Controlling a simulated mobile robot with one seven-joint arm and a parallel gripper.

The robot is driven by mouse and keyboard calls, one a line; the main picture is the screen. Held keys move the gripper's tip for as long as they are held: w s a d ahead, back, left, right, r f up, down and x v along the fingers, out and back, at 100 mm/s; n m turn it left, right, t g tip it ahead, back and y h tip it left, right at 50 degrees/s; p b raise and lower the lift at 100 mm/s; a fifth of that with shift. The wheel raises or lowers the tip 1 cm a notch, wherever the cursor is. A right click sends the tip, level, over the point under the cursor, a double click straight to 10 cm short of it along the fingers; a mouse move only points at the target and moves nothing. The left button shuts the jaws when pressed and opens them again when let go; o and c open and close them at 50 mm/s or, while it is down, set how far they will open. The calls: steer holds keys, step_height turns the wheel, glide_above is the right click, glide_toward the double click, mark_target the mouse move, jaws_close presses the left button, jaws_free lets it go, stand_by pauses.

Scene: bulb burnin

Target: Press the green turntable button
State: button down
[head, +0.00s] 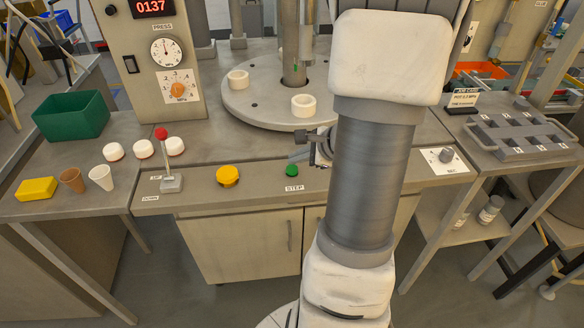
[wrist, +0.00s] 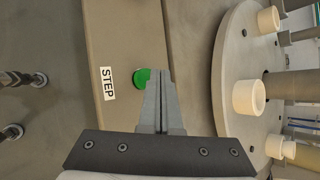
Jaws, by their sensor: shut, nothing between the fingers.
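The green button (head: 292,171) sits on the front panel of the bench, above the STEP label (head: 294,188). In the wrist view the green button (wrist: 141,77) is partly hidden behind my fingertips. My gripper (wrist: 161,72) is shut and empty, its tips overlapping the right side of the button in that view. I cannot tell whether they touch it. In the head view my gripper (head: 293,157) shows just above and behind the button, partly hidden by my arm. The grey turntable (head: 252,108) lies behind it, with white cups (head: 304,105) on it.
A yellow button (head: 228,176) and a red-knobbed lever (head: 163,158) stand left on the same panel. A SEC dial (head: 446,155) is at the right. The panel between the buttons is clear.

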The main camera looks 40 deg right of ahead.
mark_target(296, 170)
steer(key=shift+f, duration=0.15)
steer(key=shift+f+b, duration=0.3)
steer(key=shift+b, duration=0.3)
steer(key=shift+f+b, duration=0.45)
steer(key=shift+b, duration=0.1)
stand_by(0.4)
steer(key=shift+r, duration=0.15)
steer(key=shift+r+p, duration=0.65)
steer(key=shift+r, duration=0.15)
step_height(296, 170, up, 5)
steer(key=p, duration=0.4)
stand_by(0.9)
